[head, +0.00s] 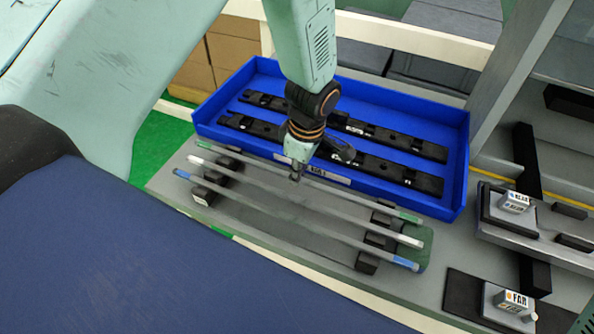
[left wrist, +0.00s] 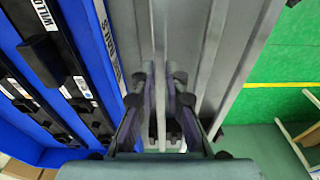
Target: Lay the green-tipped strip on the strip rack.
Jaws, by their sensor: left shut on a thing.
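Three thin grey strips lie side by side over the strip rack, whose black supports (head: 367,262) show under both ends in the head view. The green-tipped strip (head: 365,201) is the one nearest the blue tray. The white-tipped strip (head: 350,220) is beside it, then the blue-tipped strip (head: 340,240). My left gripper (head: 296,177) is shut on the green-tipped strip near its middle. In the left wrist view the gripper (left wrist: 159,95) has its fingers either side of a strip. I cannot tell whether the green-tipped strip touches the supports. My right gripper is not in view.
A blue tray (head: 460,188) with black slotted bars (head: 375,130) stands behind the strips. At right are black fixtures with blocks labelled NEAR (head: 515,202) and FAR (head: 514,300). Grey bench surface (head: 275,225) shows between the rack supports.

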